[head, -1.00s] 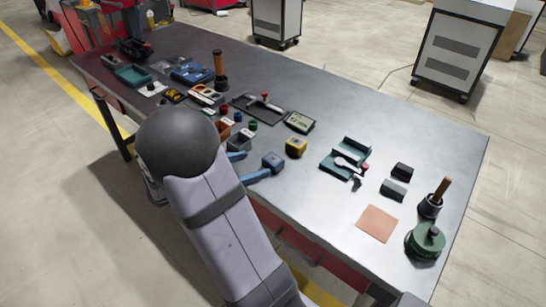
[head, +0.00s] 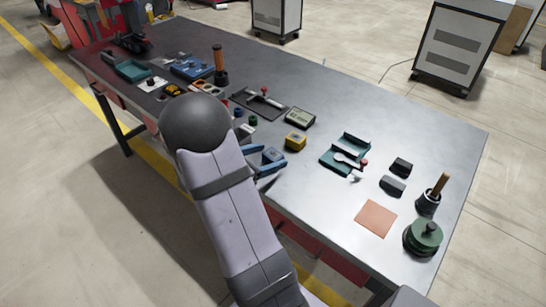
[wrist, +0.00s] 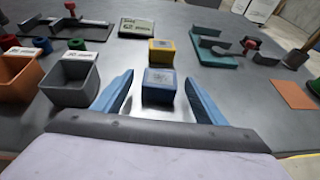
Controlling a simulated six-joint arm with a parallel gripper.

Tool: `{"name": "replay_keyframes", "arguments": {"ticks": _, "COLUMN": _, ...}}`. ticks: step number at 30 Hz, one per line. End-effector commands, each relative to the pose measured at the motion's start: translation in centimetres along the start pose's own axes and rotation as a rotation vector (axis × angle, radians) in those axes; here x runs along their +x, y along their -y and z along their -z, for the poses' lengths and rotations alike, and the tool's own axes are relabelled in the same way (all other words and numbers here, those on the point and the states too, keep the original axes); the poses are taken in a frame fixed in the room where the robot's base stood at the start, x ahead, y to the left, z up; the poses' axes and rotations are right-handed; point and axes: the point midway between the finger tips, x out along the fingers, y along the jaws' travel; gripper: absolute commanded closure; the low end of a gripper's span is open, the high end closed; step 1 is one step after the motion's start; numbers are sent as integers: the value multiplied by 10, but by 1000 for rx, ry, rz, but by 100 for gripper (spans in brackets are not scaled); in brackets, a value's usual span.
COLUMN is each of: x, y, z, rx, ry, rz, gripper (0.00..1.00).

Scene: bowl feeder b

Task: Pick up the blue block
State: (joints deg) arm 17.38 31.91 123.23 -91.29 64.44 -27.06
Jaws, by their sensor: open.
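The blue block (head: 271,155) stands on the metal table near its front edge. In the wrist view the blue block (wrist: 160,83) sits between the two blue fingers, toward their tips, with a visible gap on each side. My gripper (wrist: 159,77) is open, with one finger left of the block and one right of it. In the head view my gripper (head: 273,158) is low at the block, with the arm reaching in from the front.
A yellow block (wrist: 162,51) stands just behind the blue one. A grey bin (wrist: 70,82) and an orange bin (wrist: 15,78) stand close on the left. A teal tray (wrist: 213,52) lies to the right. An orange square (head: 376,221) lies farther right, with bare table before it.

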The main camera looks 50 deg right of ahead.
Motion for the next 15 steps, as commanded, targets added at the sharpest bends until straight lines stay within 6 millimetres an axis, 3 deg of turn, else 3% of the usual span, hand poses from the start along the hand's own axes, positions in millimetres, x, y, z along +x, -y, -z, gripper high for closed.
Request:
{"name": "replay_keyframes", "arguments": {"ticks": 10, "x": 7, "y": 0, "z": 0, "rx": 0, "ry": 0, "rz": -1, "gripper": 34}}
{"name": "replay_keyframes", "arguments": {"ticks": 15, "x": 7, "y": 0, "z": 0, "rx": 0, "ry": 0, "rz": -1, "gripper": 73}}
